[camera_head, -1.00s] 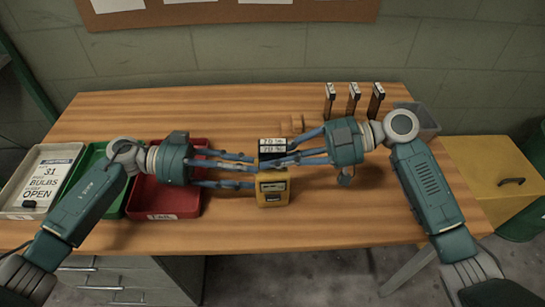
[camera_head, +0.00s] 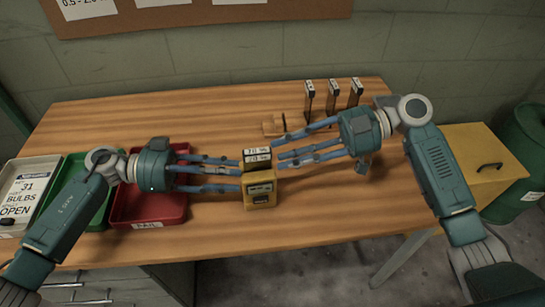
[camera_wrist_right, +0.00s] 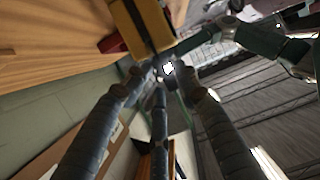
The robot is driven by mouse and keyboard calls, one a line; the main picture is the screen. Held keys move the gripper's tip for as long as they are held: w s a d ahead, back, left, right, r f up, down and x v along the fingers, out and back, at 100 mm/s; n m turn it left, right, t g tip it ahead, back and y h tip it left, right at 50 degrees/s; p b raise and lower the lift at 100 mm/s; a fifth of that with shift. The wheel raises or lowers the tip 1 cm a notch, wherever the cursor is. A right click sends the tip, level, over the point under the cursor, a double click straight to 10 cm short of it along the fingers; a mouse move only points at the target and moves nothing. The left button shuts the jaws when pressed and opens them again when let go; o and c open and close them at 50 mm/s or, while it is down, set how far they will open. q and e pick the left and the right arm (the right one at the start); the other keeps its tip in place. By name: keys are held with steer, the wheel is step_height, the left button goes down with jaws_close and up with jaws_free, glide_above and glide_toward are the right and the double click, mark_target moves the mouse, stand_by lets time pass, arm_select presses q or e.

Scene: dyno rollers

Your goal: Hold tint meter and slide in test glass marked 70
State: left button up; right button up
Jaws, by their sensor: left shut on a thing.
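The yellow and black tint meter (camera_head: 260,190) stands upright above the middle of the table in the head view. The dark test glass with white labels reading 70 (camera_head: 257,165) is upright at the meter's top; how deep it sits in the slot I cannot tell. My left gripper (camera_head: 240,172) is shut on the meter from its left side. My right gripper (camera_head: 279,151) is open, its fingers spread just right of the glass and meter, with nothing between them. In the right wrist view the meter's yellow side (camera_wrist_right: 140,22) shows beyond the spread fingers.
Several dark upright pieces stand at the back right, including one (camera_head: 332,98). A small wooden block (camera_head: 274,126) lies behind the meter. A red tray (camera_head: 122,218), a green tray (camera_head: 73,170) and a white tray (camera_head: 8,231) line the left. The right front table is clear.

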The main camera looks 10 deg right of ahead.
arm_select(q)
steer(key=shift+f, duration=0.6)
arm_select(e)
steer(key=shift+d+r, duration=0.2)
steer(key=shift+d, duration=0.05)
arm_select(q)
steer(key=o, duration=0.9)
steer(key=shift+w, duration=0.1)
steer(key=shift+o, duration=0.5)
steer(key=shift+w, duration=0.2)
steer(key=shift+r, duration=0.1)
arm_select(e)
steer(key=shift+w, duration=0.25)
arm_select(q)
steer(key=shift+s+r, duration=0.1)
steer(key=shift+r, duration=0.05)
arm_select(e)
steer(key=shift+s, duration=0.1)
